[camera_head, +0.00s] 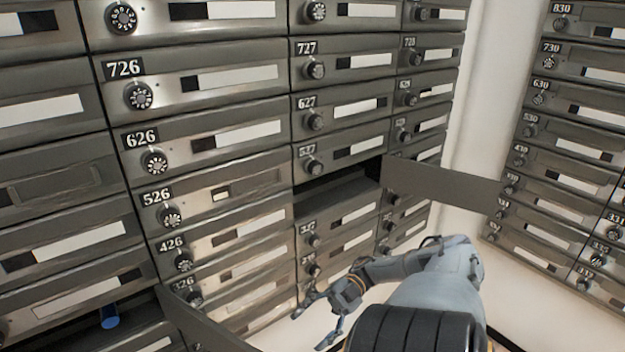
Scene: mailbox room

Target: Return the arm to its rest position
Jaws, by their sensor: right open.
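My right arm reaches in from the bottom right. Its gripper (318,322) is open and empty, low in front of the mailbox wall. The fingers are apart and touch nothing that I can see. An open mailbox (340,195) lies above the gripper, below box 527, with its door (440,184) swung out to the right. The inside of that box is dark, and I see nothing in it. My left gripper does not show.
Another mailbox door (205,325) stands open at the lower left, near a blue object (109,316) at a box opening. A second bank of mailboxes (560,140) stands at the right, past a pale wall (485,100). Pale floor shows below.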

